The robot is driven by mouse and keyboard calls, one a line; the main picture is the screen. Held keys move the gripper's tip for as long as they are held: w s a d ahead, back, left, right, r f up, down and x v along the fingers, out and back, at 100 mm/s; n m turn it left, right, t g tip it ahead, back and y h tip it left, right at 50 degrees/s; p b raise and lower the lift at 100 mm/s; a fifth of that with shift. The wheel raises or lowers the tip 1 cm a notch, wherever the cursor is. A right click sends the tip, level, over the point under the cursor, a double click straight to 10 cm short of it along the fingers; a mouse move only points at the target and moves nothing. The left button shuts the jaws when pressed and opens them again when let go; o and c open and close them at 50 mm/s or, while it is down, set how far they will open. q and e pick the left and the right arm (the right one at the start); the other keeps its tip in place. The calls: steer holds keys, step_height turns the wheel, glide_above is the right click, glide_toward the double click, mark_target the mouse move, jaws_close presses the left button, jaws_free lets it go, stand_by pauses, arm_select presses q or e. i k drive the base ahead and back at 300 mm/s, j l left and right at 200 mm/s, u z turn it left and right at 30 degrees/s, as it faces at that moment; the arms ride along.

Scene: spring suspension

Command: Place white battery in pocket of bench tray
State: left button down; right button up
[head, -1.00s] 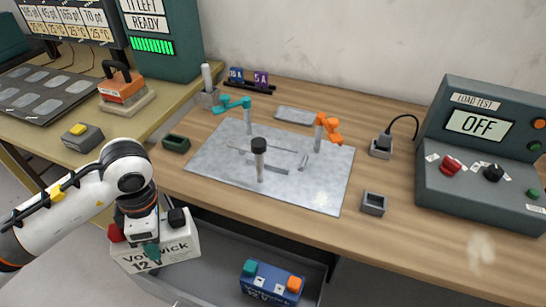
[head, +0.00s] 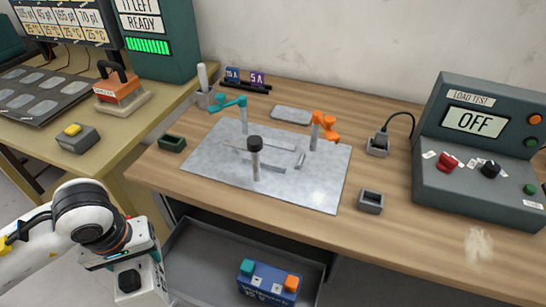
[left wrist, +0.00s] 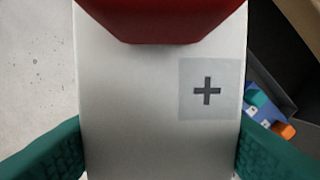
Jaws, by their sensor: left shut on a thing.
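The white battery (head: 152,293) is at the lower left of the head view, cut off by the bottom edge, with a black terminal (head: 129,281) showing. My left gripper (left wrist: 160,150) is shut on it. In the left wrist view the pale battery top (left wrist: 135,100) lies between the two teal fingers, with a plus mark and a red terminal (left wrist: 165,15). A flat grey metal sheet (head: 210,160), probably the bench tray, lies on the wooden bench. It carries posts and low strips; I cannot tell which part is the pocket. My right gripper is not in view.
Below the bench an open grey drawer (head: 195,255) holds a blue battery (head: 268,284) with teal and orange terminals. Clamp-topped posts, teal (head: 243,115) and orange (head: 316,130), and a black-topped post (head: 255,160) stand up. The load tester (head: 480,150) stands right.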

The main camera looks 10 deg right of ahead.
mark_target(270, 155)
steer(key=k+l+z, duration=0.1)
steer(key=k+z, duration=0.35)
steer(key=k+l+z, duration=0.2)
steer(key=z, duration=0.3)
steer(key=k+l, duration=0.05)
steer(key=k, duration=0.05)
